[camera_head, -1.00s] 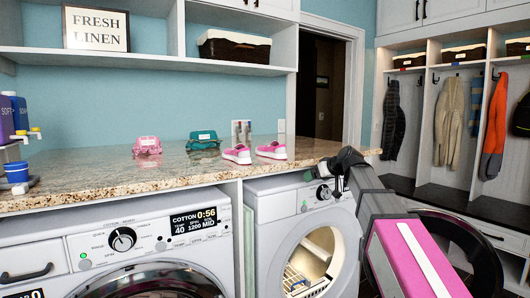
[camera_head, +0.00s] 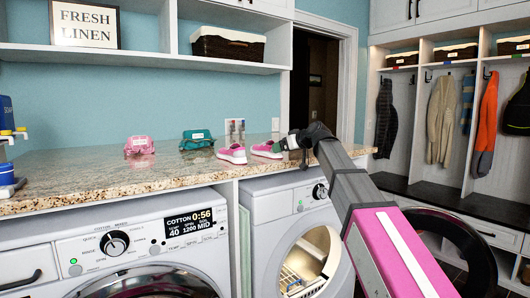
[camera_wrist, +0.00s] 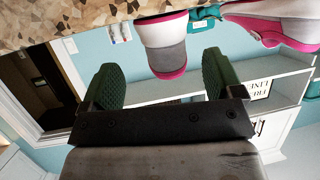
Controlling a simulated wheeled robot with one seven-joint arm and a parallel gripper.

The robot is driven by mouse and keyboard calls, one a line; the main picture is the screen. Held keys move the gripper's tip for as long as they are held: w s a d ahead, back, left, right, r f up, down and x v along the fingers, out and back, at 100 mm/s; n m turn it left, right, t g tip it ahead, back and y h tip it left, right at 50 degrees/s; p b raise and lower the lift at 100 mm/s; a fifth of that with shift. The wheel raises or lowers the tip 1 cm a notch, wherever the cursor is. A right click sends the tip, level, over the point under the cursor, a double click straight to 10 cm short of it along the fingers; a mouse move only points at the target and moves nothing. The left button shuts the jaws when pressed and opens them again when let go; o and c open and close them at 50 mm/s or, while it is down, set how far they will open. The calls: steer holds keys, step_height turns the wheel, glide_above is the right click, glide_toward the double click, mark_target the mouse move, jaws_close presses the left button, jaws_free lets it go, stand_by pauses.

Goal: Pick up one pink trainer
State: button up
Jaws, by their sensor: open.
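Two pink trainers with white soles stand side by side on the granite counter, the left one (camera_head: 232,154) and the right one (camera_head: 266,150). My gripper (camera_head: 291,143) is just right of the right trainer at counter height, its fingers small and partly unclear in the head view. In the wrist view, which is upside down, my gripper (camera_wrist: 158,75) has its green fingers wide apart and empty. The grey and pink end of the right trainer (camera_wrist: 168,55) shows between the fingers in the picture; how deep it sits cannot be told. The left trainer (camera_wrist: 272,25) lies beyond.
A pink egg carton (camera_head: 139,146) and a teal one (camera_head: 196,140) stand left of the trainers on the counter (camera_head: 110,175). A small upright card (camera_head: 235,127) is behind. The washer (camera_head: 125,245) and dryer (camera_head: 290,225) are below. The counter's left front is clear.

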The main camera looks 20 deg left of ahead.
mark_target(266, 147)
steer(key=x, duration=0.5)
steer(key=shift+s+a+r, duration=0.1)
steer(key=shift+a+r, duration=0.1)
steer(key=shift+r, duration=0.05)
steer(key=c, duration=1)
steer(key=shift+c, duration=0.3)
